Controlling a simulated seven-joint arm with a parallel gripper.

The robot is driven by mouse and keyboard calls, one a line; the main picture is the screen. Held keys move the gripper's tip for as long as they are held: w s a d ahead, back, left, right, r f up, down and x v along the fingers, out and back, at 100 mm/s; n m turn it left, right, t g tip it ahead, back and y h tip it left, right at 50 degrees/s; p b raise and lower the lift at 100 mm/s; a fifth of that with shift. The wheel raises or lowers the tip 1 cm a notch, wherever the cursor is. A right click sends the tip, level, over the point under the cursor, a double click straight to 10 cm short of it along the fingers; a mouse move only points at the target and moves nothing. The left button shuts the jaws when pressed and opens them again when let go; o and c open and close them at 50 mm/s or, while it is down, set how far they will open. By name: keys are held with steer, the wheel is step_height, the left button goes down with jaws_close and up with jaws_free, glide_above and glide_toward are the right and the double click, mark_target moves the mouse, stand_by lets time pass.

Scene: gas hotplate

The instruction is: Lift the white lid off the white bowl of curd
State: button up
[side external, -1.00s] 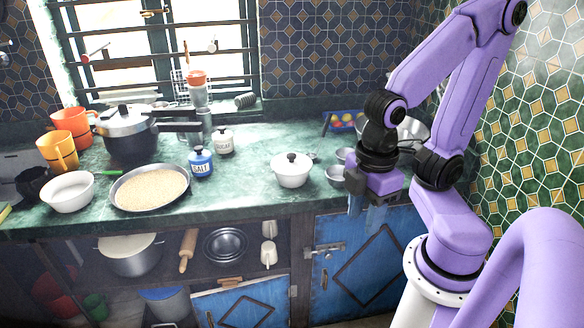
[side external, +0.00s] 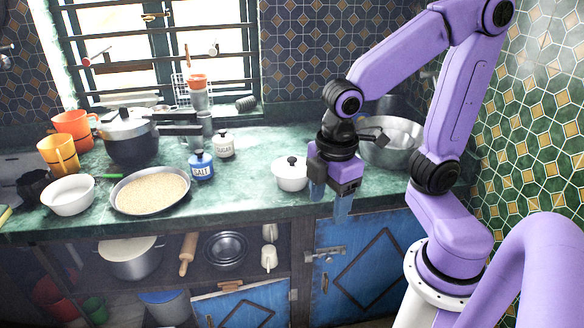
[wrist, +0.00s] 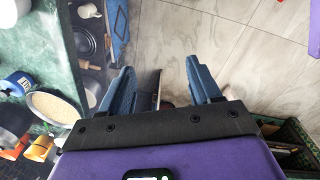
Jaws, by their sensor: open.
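The white bowl (side external: 290,184) stands on the green counter near its front edge, in the middle of the side view. Its white lid (side external: 282,164) with a dark knob sits on it. My gripper (side external: 330,199) is just right of the bowl and in front of it, fingers pointing down and apart, holding nothing. It overlaps the bowl's right edge in the picture; I see no clear contact. In the wrist view my open fingers (wrist: 160,88) have floor between them. The bowl is not clearly identifiable there. The curd is hidden under the lid.
A blue salt jar (side external: 202,166), a white sugar jar (side external: 224,145) and a pan of grain (side external: 150,191) stand left of the bowl. A large metal bowl (side external: 392,140) is behind my gripper at right. The counter (side external: 245,190) between pan and bowl is clear.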

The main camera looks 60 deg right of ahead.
steer(key=w+d+r+n+h, duration=0.1)
steer(key=w, duration=0.9)
steer(key=n+g+h, duration=0.1)
steer(key=n+h, duration=0.2)
glide_toward(292, 159)
steer(key=x, duration=0.8)
steer(key=shift+d+f, duration=0.15)
steer(key=shift+f, duration=0.2)
steer(key=c, duration=1.1)
